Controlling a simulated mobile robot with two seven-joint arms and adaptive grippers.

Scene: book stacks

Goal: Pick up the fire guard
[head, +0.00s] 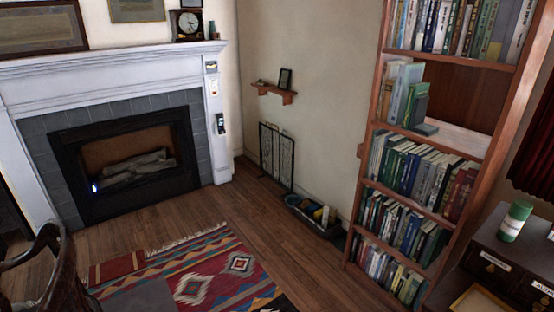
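The fire guard (277,156) is a dark metal folding screen with thin bars. It stands upright on the wood floor against the cream wall, in the corner between the fireplace and the bookshelf. Its lower right part is close to a dark open box on the floor. Neither of my grippers shows in the head view.
The white fireplace (205,130) stands at the left. A dark box (313,216) with items sits right of the guard. A small wall shelf (275,92) hangs above it. A tall bookshelf (370,150), a patterned rug (205,275) and a chair (55,265) surround the clear wood floor.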

